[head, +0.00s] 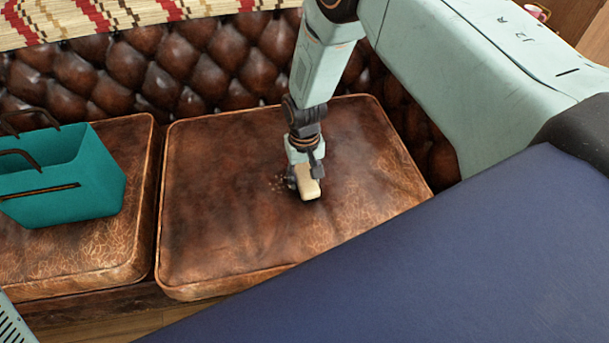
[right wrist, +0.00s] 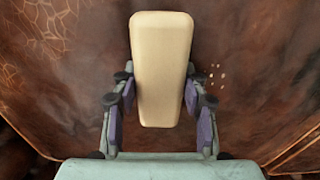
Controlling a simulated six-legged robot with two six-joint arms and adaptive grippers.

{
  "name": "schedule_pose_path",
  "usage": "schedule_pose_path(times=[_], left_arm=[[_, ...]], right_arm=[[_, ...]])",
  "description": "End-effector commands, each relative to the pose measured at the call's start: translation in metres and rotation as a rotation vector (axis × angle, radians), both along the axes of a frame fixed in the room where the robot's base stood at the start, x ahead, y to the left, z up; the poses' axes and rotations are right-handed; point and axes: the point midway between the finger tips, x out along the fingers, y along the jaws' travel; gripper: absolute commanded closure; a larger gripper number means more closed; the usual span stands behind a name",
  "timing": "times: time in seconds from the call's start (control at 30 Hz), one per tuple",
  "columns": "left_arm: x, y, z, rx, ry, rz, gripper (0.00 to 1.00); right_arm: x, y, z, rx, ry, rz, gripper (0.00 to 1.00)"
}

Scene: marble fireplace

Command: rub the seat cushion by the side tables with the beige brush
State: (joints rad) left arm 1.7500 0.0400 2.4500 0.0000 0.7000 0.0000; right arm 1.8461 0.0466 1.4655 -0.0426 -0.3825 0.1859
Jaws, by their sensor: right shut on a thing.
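The seat cushion (head: 220,220) is brown worn leather with a piped edge, on a tufted leather sofa. My right gripper (head: 307,178) is over the middle right of this cushion and is shut on the beige brush (head: 309,188). In the right wrist view the brush (right wrist: 161,65) sits between the two fingers of the gripper (right wrist: 160,110), with the leather of the cushion (right wrist: 240,60) behind it. The brush is at or just above the leather; its underside is hidden. A few pale crumbs (head: 279,183) lie just left of the gripper, and they also show in the right wrist view (right wrist: 216,74). My left gripper is out of view.
A teal bag (head: 75,180) with brown handles stands on the neighbouring cushion (head: 125,240) at left. The tufted backrest (head: 220,60) rises behind, with a patterned throw (head: 110,14) over its top. The cushion's left and front parts are clear.

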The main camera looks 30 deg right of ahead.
Motion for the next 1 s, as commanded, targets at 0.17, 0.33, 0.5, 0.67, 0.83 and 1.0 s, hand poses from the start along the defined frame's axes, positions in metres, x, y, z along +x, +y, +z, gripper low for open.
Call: schedule_pose_path(times=[0.17, 0.33, 0.5, 0.67, 0.83, 1.0], left_arm=[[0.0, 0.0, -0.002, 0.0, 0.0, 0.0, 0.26], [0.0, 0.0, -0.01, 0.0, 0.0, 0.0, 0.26], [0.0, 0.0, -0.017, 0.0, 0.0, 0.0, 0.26], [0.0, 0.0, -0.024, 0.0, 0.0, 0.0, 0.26], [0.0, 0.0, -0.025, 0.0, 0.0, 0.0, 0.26], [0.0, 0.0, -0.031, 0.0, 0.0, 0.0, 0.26]], right_arm=[[0.002, 0.0, -0.002, 0.0, -0.002, 0.0, 0.81], [0.014, -0.003, -0.002, 0.0, -0.004, 0.0, 0.81], [0.026, -0.007, -0.002, 0.0, -0.004, -0.001, 0.81], [0.036, -0.009, -0.001, 0.0, -0.002, -0.001, 0.81], [0.04, -0.01, 0.001, 0.0, -0.002, -0.001, 0.81], [0.051, -0.013, -0.002, 0.0, -0.002, -0.001, 0.81]])
